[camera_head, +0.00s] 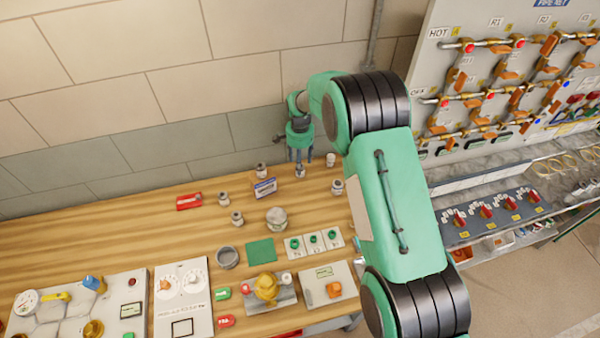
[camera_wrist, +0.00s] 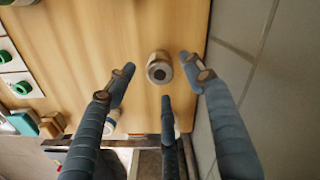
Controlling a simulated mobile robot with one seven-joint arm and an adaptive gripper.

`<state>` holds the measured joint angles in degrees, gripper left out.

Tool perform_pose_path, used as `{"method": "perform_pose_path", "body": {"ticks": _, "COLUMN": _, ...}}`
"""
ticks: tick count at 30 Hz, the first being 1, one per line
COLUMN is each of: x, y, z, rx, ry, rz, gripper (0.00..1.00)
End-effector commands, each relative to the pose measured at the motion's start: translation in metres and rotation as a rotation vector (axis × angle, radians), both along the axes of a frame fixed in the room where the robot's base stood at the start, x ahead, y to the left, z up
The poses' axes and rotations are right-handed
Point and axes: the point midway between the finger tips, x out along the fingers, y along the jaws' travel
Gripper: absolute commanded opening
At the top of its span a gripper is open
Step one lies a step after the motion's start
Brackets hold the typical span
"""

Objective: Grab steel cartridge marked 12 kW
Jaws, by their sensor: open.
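Several small steel cartridges stand on the wooden bench in the head view: one at the back left (camera_head: 261,169), two further left (camera_head: 224,199) (camera_head: 237,218), one at the right (camera_head: 337,187) and one by my arm (camera_head: 331,160). My gripper (camera_head: 299,160) points down over another cartridge (camera_head: 300,173) near the wall. In the wrist view, this upright cartridge (camera_wrist: 159,67), with a dark round centre on top, lies between the spread fingertips of my gripper (camera_wrist: 157,74). The fingers are open and appear apart from it. No 12 kW marking is readable on any cartridge.
A blue-and-white box (camera_head: 265,187) and a red box (camera_head: 189,201) lie left of my gripper. A grey round object (camera_head: 277,218) stands in front. The wall (camera_head: 170,150) is close behind. Switch tiles (camera_head: 314,242) and panels fill the bench front.

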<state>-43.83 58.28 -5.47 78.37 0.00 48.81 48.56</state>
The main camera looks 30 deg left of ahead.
Motion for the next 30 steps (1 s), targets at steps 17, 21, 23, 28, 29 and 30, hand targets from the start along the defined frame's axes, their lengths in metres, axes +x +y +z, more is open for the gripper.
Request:
{"method": "perform_pose_path", "body": {"ticks": 17, "x": -0.001, "y": 0.0, "z": -0.044, "rx": 0.0, "ry": 0.0, "rz": 0.0, "gripper": 0.53}}
{"method": "perform_pose_path", "body": {"ticks": 21, "x": -0.001, "y": 0.0, "z": -0.044, "rx": 0.0, "ry": 0.0, "rz": 0.0, "gripper": 0.53}}
{"method": "perform_pose_path", "body": {"ticks": 23, "x": -0.001, "y": 0.0, "z": -0.044, "rx": 0.0, "ry": 0.0, "rz": 0.0, "gripper": 0.53}}
{"method": "perform_pose_path", "body": {"ticks": 28, "x": -0.001, "y": 0.0, "z": -0.044, "rx": 0.0, "ry": 0.0, "rz": 0.0, "gripper": 0.53}}
{"method": "perform_pose_path", "body": {"ticks": 29, "x": -0.001, "y": 0.0, "z": -0.044, "rx": 0.0, "ry": 0.0, "rz": 0.0, "gripper": 0.53}}
{"method": "perform_pose_path", "body": {"ticks": 30, "x": -0.001, "y": 0.0, "z": -0.044, "rx": 0.0, "ry": 0.0, "rz": 0.0, "gripper": 0.53}}
